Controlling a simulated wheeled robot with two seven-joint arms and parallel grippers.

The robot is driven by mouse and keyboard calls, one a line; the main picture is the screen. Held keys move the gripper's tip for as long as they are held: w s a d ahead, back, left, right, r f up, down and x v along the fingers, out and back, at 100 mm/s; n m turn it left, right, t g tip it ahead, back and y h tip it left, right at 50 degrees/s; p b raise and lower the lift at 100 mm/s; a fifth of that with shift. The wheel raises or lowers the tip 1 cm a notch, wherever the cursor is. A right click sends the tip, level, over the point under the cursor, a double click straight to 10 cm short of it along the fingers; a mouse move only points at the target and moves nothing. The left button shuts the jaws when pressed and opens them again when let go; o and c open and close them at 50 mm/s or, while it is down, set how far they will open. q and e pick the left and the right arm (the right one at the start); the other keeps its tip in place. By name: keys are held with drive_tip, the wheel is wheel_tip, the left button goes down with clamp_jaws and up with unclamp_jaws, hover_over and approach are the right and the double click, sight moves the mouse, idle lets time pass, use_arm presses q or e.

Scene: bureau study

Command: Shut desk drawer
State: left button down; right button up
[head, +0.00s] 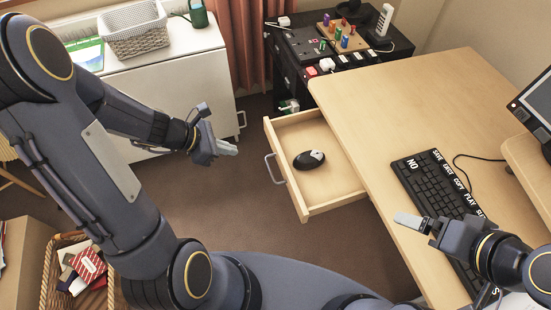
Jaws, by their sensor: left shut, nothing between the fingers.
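The desk drawer (335,191) is pulled out from the left side of the light wood desk (400,110). A black and grey mouse (309,160) lies inside it. A grey bar handle (275,168) is on the drawer's front, facing left. My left gripper (232,149) is shut and empty, in the air left of the drawer front and apart from the handle. My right gripper (402,220) shows over the desk beside the keyboard; its fingers look close together, but I cannot tell whether they are shut.
A black keyboard (432,180) and part of a monitor (538,105) are on the desk. A black cabinet (385,62) with small items stands behind it. A white cabinet (170,75) bears a basket (133,30). Brown floor (235,210) lies open left of the drawer.

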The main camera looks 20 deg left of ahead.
sight(278, 154)
use_arm(q)
drive_tip(key=b+x, duration=0.1)
drive_tip(key=x, duration=0.3)
drive_tip(key=d+r+b+x, duration=0.1)
drive_tip(key=x, duration=0.3)
drive_tip(key=w+b+x, duration=0.1)
drive_tip(key=x, duration=0.3)
drive_tip(key=shift+d+r, duration=0.2)
drive_tip(key=shift+r, duration=0.15)
drive_tip(key=shift+w+d, duration=0.2)
drive_tip(key=shift+d, duration=0.15)
drive_tip(key=shift+w+d, duration=0.15)
drive_tip(key=shift+d, duration=0.15)
drive_tip(key=w+d, duration=0.3)
drive_tip(key=d, duration=0.1)
drive_tip(key=w+d, duration=0.3)
drive_tip(key=d, duration=0.1)
drive_tip(key=w+d+p, duration=0.1)
drive_tip(key=w+d, duration=0.1)
drive_tip(key=d, duration=0.3)
drive_tip(key=shift+w, duration=0.4)
drive_tip(key=shift+a, duration=0.1)
